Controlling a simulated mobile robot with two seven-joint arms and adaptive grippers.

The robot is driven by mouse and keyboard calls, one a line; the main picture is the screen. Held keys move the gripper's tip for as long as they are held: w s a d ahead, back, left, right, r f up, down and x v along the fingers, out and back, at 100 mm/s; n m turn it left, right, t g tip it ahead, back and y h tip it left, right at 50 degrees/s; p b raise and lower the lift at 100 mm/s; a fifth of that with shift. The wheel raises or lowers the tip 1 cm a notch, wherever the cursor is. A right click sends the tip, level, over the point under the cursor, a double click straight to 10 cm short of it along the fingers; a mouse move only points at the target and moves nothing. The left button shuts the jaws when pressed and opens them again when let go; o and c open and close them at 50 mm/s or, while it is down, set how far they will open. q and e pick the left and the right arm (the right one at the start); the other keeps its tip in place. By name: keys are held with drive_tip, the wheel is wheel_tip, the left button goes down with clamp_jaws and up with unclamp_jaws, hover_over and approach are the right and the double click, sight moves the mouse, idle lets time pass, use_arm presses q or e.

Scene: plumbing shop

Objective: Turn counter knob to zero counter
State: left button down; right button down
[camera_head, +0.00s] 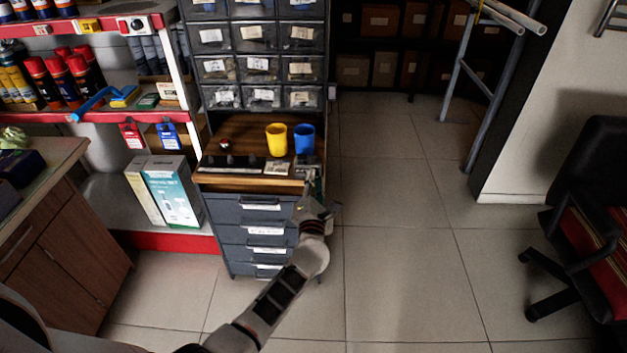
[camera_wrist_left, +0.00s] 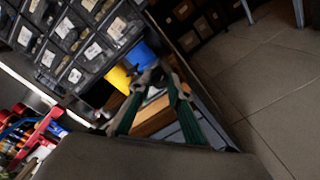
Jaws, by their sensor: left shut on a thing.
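The counter (camera_head: 277,168) looks like a small pale and grey device at the front edge of the wooden counter top, below the yellow cup. My left gripper (camera_head: 311,178) is at the right end of that edge, just right of the counter. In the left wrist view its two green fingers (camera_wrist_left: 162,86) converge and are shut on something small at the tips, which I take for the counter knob. The knob is hidden by the fingertips, so its turn angle cannot be read. My right gripper is not in view.
A yellow cup (camera_head: 277,139) and a blue cup (camera_head: 304,139) stand close behind the gripper. A red button (camera_head: 226,145) is at the left of the top. Clear parts bins (camera_head: 253,68) rise behind; grey drawers (camera_head: 255,216) lie below.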

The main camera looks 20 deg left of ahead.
use_arm(q)
drive_tip(key=m+p, duration=0.1)
drive_tip(key=m, duration=0.4)
drive_tip(key=shift+p, duration=0.3)
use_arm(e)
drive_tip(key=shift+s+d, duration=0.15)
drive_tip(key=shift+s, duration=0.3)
use_arm(q)
drive_tip(key=shift+m, duration=0.3)
drive_tip(key=c, duration=1.9)
unclamp_jaws()
drive_tip(key=v, duration=0.7)
drive_tip(key=shift+s+d, duration=0.1)
drive_tip(key=shift+s, duration=0.15)
